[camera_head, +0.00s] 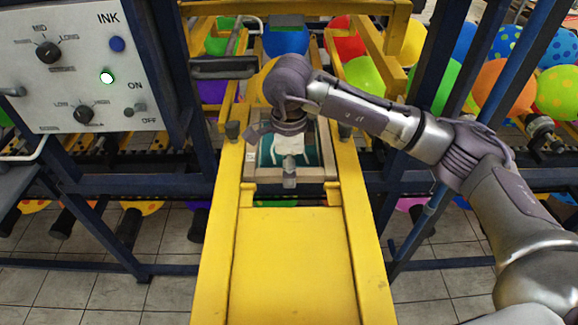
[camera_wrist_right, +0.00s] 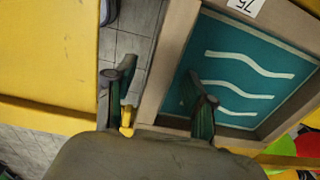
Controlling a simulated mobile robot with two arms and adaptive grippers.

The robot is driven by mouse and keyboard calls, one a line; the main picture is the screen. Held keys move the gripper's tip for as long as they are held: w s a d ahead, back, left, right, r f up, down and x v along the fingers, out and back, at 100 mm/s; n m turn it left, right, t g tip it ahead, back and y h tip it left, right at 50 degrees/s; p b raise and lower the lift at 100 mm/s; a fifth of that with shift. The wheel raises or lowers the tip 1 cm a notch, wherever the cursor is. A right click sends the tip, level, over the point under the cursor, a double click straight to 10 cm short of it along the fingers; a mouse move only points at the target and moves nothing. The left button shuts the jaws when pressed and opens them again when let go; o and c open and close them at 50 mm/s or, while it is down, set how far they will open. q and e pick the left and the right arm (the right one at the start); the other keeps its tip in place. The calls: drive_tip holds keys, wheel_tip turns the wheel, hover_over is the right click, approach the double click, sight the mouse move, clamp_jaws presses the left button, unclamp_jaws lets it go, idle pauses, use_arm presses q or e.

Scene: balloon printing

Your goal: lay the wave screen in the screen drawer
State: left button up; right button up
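The wave screen (camera_head: 266,152) is a teal panel with white wavy lines in a grey-beige frame. It lies flat between the yellow rails of the screen drawer (camera_head: 288,250), towards its far end. The wrist view shows the screen (camera_wrist_right: 240,70) with its waves and a white "75" label. My right gripper (camera_head: 289,180) points down at the screen's near side and hides part of it. In the wrist view the fingers of the right gripper (camera_wrist_right: 158,100) are apart, one over the teal panel, one outside the frame with a floor gap beside it. My left gripper is out of view.
A control panel (camera_head: 70,65) with knobs and a lit green button stands at the left. Dark blue posts (camera_head: 172,80) flank the drawer. A dark handle (camera_head: 222,68) sits behind the screen on the left. Colourful balloons (camera_head: 505,85) fill the back. The drawer's near yellow plate is bare.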

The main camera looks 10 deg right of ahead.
wheel_tip(320, 180, up, 8)
drive_tip(key=shift+s+f, duration=0.1)
drive_tip(key=shift+f, duration=0.15)
idle(0.4)
idle(0.4)
